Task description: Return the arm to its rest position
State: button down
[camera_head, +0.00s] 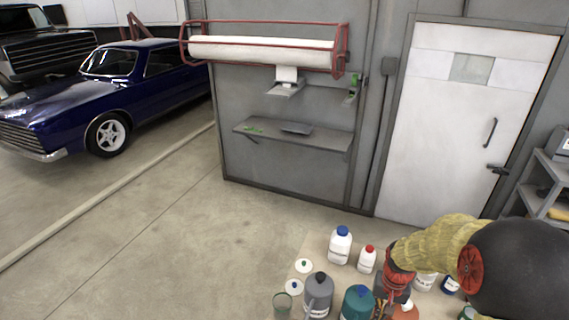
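My arm comes in from the right edge, with a black rounded joint, a yellowish covered link and a red wrist. It bends down over a table (312,252) crowded with bottles. My gripper (385,308) points down among the bottles at the bottom of the picture. Its fingers are small and partly lost against the containers, so I cannot tell whether they are open or shut, or whether they touch anything.
Near the gripper stand a teal bottle (357,303), a grey bottle (318,296), a blue-capped white bottle (340,246) and a red-capped one (367,260). A shelf rack (545,185) stands right. The floor at left is clear.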

jog(key=s+a+r+n+t+b, duration=0.2)
jog(key=s+a+r+b, duration=0.2)
jog(key=s+b, duration=0.4)
jog(key=s+a+r+n+t+b, duration=0.2)
jog(key=s+a+r+b, duration=0.3)
jog(key=s+b, duration=0.4)
jog(key=shift+a+r+t+b, duration=0.25)
jog(key=shift+r+t+b, duration=0.55)
jog(key=shift+r+b, duration=0.05)
